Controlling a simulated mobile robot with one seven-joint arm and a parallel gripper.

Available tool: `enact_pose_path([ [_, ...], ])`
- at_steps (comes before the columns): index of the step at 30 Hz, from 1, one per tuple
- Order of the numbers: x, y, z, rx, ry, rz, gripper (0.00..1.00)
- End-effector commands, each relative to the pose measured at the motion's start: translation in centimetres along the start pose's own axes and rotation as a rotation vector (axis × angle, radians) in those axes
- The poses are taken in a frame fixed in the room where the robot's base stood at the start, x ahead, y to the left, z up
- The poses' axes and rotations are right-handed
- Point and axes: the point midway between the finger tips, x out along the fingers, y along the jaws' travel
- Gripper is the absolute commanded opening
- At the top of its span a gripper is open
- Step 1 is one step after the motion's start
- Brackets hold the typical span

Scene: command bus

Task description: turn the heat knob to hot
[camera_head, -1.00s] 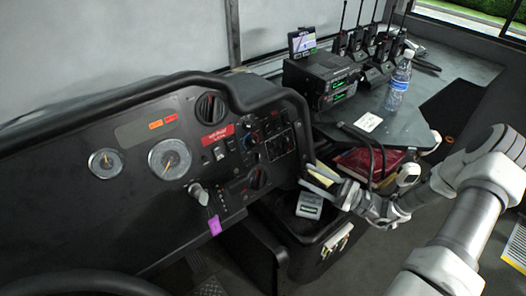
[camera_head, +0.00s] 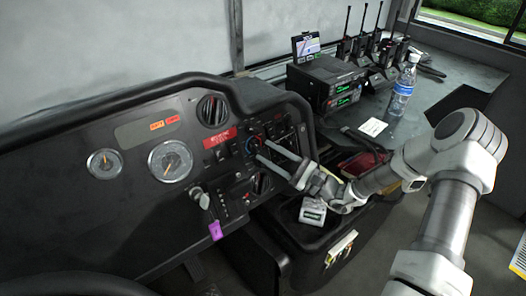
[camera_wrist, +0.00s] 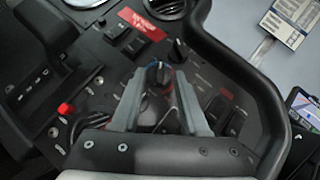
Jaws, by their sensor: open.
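The heat knob (camera_head: 252,145) is a small black dial with a blue and red ring on the dashboard panel, right of the red label. In the wrist view the knob (camera_wrist: 158,73) shows between the two fingertips, with blue and red arcs around it. My gripper (camera_head: 263,151) is open and points at the panel, its tips close to the knob. In the wrist view my gripper (camera_wrist: 158,84) has one finger on each side of the knob. I cannot tell if either finger touches it. Lower controls are partly hidden behind the fingers.
Another black knob (camera_wrist: 178,48) sits just up and right of the heat knob. Rocker switches (camera_head: 221,154) are to its left. The raised dashboard rim (camera_wrist: 245,75) curves close on the right.

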Motion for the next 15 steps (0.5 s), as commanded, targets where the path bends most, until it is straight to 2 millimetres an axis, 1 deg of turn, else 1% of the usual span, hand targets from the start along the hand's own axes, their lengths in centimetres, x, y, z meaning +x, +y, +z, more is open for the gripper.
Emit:
enact_pose_path([
  [1,0.7,0.1,-0.1,-0.001,-0.002,0.001,0.44],
  [3,1.5,0.0,0.0,-0.001,-0.002,0.001,0.44],
  [6,2.1,0.0,0.0,-0.001,0.0,0.001,0.44],
  [15,2.4,-0.1,0.0,-0.001,0.0,-0.001,0.44],
])
